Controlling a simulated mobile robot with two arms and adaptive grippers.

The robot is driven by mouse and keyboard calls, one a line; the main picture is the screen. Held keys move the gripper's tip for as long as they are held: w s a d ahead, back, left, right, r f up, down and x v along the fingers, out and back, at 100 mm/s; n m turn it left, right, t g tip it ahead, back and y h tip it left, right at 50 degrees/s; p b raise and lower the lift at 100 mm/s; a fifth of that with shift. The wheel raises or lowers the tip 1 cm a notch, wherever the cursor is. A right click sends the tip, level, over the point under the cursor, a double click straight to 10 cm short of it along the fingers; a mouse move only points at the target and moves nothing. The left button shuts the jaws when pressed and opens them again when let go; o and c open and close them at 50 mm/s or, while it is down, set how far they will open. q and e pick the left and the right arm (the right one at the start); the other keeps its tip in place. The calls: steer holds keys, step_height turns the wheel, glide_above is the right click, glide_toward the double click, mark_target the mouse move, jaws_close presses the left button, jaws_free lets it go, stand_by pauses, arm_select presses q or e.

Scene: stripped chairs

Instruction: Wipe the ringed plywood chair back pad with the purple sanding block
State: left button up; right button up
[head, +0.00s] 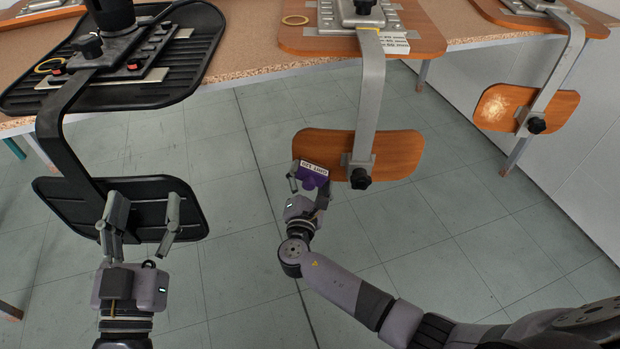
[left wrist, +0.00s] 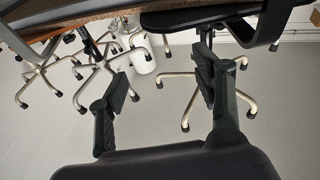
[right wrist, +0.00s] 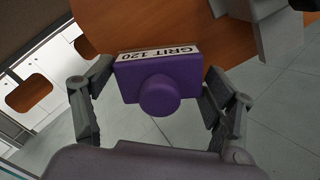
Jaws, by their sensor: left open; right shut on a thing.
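The plywood back pad (head: 400,150) hangs below the middle chair seat (head: 430,40), which has a yellow ring (head: 295,20) lying on it. My right gripper (head: 311,180) is shut on the purple sanding block (head: 316,178), at the pad's left end. In the right wrist view the block (right wrist: 160,90), labelled GRIT 120, sits between the fingers with its round knob towards the camera and the plywood (right wrist: 130,25) behind it. I cannot tell whether block and pad touch. My left gripper (head: 142,215) is open and empty, in front of a black back pad (head: 70,205).
A black seat (head: 190,60) with another yellow ring (head: 50,65) is at left. At right, a plywood back pad (head: 500,108) with a pale worn patch hangs from its bracket. The seats lie on a cork-coloured table (head: 250,50).

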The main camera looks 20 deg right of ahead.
mark_target(313, 151)
steer(key=shift+r+p, duration=0.35)
steer(key=shift+r, duration=0.3)
steer(key=shift+r+p, duration=0.35)
steer(key=shift+r, duration=0.2)
arm_select(q)
steer(key=shift+s+a+f+g+y+p, duration=0.9)
steer(key=shift+f+g, duration=2.7)
steer(key=shift+f, duration=2.15)
arm_select(e)
steer(key=shift+r, duration=0.7)
steer(key=shift+s+r+p, duration=0.1)
steer(key=shift+r+p, duration=0.6)
steer(key=shift+r, duration=0.05)
steer(key=shift+r+p, duration=0.3)
arm_select(q)
steer(key=s+a+f+g+y, duration=0.2)
steer(key=s+a+f+g, duration=0.2)
steer(key=s+f+g, duration=0.2)
steer(key=s+f, duration=0.2)
steer(key=s, duration=0.1)
steer(key=shift+f+n+g, duration=0.15)
steer(key=shift+n+g, duration=0.15)
steer(key=shift+g, duration=0.1)
